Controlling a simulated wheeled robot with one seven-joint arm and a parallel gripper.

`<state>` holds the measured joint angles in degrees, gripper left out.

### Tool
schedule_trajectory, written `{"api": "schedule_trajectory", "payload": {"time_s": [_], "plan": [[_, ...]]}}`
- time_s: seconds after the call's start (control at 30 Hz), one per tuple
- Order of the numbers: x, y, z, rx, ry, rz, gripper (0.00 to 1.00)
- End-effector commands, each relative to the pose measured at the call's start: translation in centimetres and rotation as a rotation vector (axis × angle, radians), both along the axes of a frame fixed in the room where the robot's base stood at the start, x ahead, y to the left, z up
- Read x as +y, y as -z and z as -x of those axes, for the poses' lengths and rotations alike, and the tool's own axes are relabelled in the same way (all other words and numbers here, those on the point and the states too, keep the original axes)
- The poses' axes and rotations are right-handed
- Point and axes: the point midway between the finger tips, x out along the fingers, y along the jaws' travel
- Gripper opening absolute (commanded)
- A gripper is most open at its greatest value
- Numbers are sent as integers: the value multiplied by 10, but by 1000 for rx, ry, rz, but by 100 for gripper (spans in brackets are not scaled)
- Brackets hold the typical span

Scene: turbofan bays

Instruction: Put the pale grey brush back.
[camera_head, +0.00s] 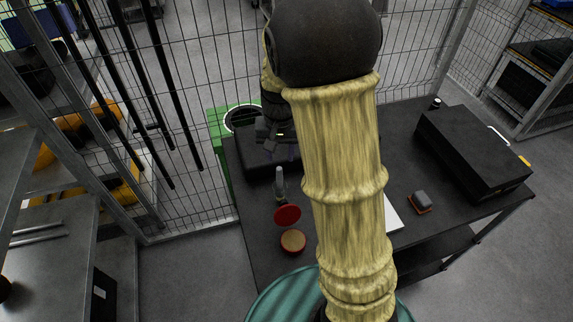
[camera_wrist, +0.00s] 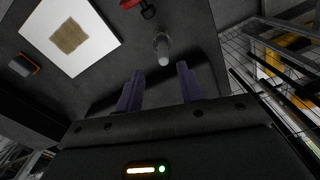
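A slim upright-looking thing with a pale grey top (camera_head: 279,178) is on the dark table, left of my arm; I take it for the brush. In the wrist view this grey piece (camera_wrist: 162,50) is ahead of the fingertips, apart from them. My gripper (camera_head: 279,148) is over a low black box or tray (camera_head: 258,170) at the table's back left. In the wrist view its two purple fingers (camera_wrist: 158,85) are spread, with nothing between them. My arm hides the middle of the table.
A red disc (camera_head: 287,215) and a round tin (camera_head: 293,241) are at the front left. A grey-and-orange block (camera_head: 421,202) and white sheet (camera_head: 393,213) are right of my arm. A large black case (camera_head: 475,150) fills the table's right. Wire fencing (camera_head: 215,50) stands behind.

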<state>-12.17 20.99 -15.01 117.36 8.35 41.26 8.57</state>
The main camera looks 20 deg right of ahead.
Motion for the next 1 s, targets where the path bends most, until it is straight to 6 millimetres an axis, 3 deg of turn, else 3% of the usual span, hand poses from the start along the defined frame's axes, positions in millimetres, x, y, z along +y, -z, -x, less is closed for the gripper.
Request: {"api": "schedule_trajectory", "payload": {"time_s": [0.3, 0.4, 0.53, 1.0], "plan": [[-3, -10, 94, -151, -200, 13, 38], [-1, -10, 116, -188, -257, 29, 38], [-1, -9, 126, -208, -290, 39, 38], [-1, -9, 126, -207, -289, 39, 38]]}}
